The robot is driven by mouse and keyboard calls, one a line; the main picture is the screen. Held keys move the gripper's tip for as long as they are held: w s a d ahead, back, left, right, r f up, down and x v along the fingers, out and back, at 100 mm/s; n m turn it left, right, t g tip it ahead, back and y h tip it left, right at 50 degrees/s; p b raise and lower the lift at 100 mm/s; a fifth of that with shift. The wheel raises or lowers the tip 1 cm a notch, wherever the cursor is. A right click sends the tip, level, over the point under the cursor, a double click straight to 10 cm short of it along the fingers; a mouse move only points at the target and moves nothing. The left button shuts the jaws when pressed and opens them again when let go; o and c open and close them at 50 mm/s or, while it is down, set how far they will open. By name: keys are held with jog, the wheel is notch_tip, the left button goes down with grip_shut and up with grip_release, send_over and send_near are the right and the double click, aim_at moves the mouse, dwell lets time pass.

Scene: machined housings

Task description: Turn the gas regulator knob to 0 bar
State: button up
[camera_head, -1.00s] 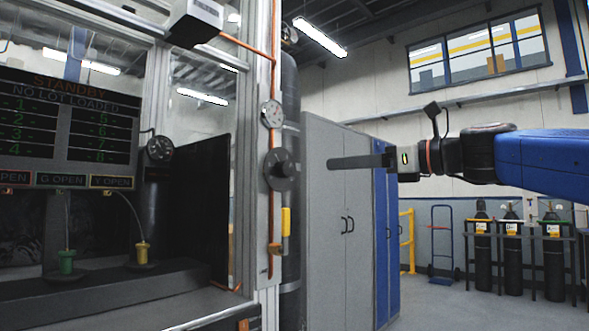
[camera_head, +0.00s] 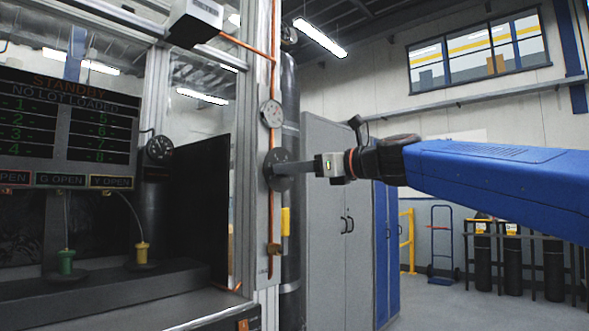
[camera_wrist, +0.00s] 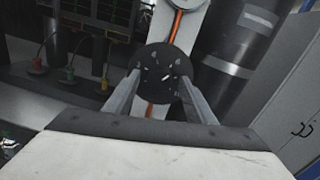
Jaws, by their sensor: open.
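The regulator knob is a dark round disc (camera_head: 270,160) on the upright pale panel, below a round white pressure gauge (camera_head: 271,114). In the wrist view the knob face (camera_wrist: 163,66) shows white marks around a small white pointer, too small to read. My gripper (camera_head: 284,168) reaches in from the right, its fingers at the knob. In the wrist view my gripper (camera_wrist: 160,80) is open, with one finger on each side of the knob. I cannot tell whether the fingers touch it. The gauge shows only partly at the top of the wrist view.
An orange pipe (camera_head: 274,60) runs down the panel, with a yellow handle (camera_head: 285,222) below the knob. A dark cylinder (camera_head: 290,95) and grey cabinet (camera_head: 324,220) stand right of it.

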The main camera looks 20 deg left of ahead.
jog(key=shift+a, duration=0.1)
jog(key=c, duration=1)
jog(key=shift+c, duration=0.2)
